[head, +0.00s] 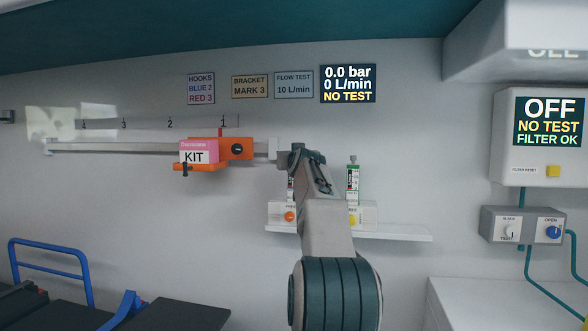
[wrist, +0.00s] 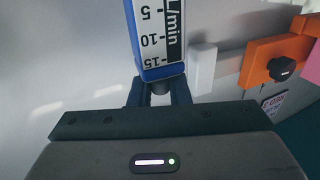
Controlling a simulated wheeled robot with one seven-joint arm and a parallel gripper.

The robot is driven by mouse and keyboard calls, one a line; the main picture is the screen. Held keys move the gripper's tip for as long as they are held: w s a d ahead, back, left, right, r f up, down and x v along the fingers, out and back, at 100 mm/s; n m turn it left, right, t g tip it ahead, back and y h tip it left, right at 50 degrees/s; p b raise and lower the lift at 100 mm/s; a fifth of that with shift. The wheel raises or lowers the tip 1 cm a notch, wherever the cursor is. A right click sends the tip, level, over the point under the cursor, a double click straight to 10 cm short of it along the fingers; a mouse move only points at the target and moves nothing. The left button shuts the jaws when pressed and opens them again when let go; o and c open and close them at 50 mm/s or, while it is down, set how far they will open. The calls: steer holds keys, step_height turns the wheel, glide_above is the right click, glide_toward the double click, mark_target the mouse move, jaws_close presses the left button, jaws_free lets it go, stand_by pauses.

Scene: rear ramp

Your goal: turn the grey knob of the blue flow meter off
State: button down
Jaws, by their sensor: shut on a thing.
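The blue flow meter (wrist: 160,50) fills the top middle of the wrist view. It has a white scale marked L/min with 5, 10 and 15, and a blue frame. The grey knob (wrist: 160,88) sticks out from its end. My gripper (wrist: 160,95) has a dark finger on each side of the knob and is shut on it. The knob is partly hidden by the gripper body. In the head view my arm hides the blue flow meter and the knob. A wall display (head: 348,84) reads 0.0 bar, 0 L/min, NO TEST.
An orange clamp (head: 236,149) with a pink KIT box (head: 199,152) sits on the rail (head: 110,148) to the left. A green flow meter (head: 352,186) stands right of my arm above a white shelf (head: 405,233). A control box (head: 522,226) is farther right.

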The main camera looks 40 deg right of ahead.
stand_by(0.5)
steer(key=c, duration=1.4)
jaws_free()
steer(key=shift+s+b, duration=0.1)
steer(key=shift+b, duration=0.25)
steer(key=b+v, duration=0.6)
steer(key=v, duration=0.7)
steer(key=shift+s, duration=0.3)
